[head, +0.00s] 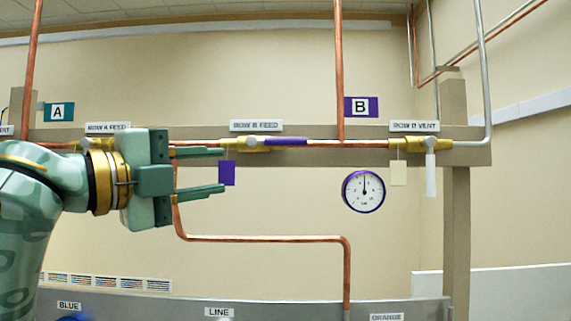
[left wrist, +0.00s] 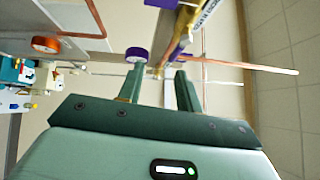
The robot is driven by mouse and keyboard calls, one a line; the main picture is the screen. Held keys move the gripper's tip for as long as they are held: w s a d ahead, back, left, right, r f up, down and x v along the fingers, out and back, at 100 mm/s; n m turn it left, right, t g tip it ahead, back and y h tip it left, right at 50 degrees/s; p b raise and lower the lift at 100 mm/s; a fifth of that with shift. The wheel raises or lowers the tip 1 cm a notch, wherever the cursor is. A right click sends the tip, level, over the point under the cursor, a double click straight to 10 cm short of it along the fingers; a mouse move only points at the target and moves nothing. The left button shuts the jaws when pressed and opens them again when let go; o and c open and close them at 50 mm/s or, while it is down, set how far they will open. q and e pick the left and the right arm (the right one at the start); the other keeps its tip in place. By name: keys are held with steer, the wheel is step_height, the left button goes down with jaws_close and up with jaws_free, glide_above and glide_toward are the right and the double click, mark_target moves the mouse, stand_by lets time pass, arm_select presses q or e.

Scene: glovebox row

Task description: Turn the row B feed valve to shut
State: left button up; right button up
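The row B feed valve (head: 254,142) is a brass body on the horizontal copper pipe, under the label "ROW B FEED" (head: 256,126). Its purple lever (head: 287,142) points right and lies along the pipe. A purple tag (head: 229,173) hangs below the valve. My left gripper (head: 220,170) is open, its fingers pointing right, and appears just left of and below the valve in the head view. Nothing shows between its fingers, which also show in the left wrist view (left wrist: 158,80). I cannot tell its depth from the valve. My right gripper is out of view.
A purple-rimmed gauge (head: 363,191) hangs at the right below the pipe, its needle pointing up. The row B vent valve (head: 431,144) has a pale lever hanging down. A purple "B" sign (head: 361,107) is above. A copper pipe (head: 262,239) bends across below my gripper.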

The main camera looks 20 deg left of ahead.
mark_target(282, 141)
arm_select(q)
steer(key=shift+m+h, duration=0.5)
steer(key=r+p+x, duration=0.1)
steer(key=x, duration=0.3)
steer(key=r+p+x, duration=0.1)
steer(key=x, duration=0.4)
steer(key=s+d+r+p+x, duration=0.1)
steer(key=p+x, duration=0.1)
steer(key=x, duration=0.2)
steer(key=shift+w+r, duration=0.1)
steer(key=shift+w, duration=0.1)
steer(key=shift+w+d, duration=0.3)
steer(key=shift+w, duration=0.25)
jaws_close()
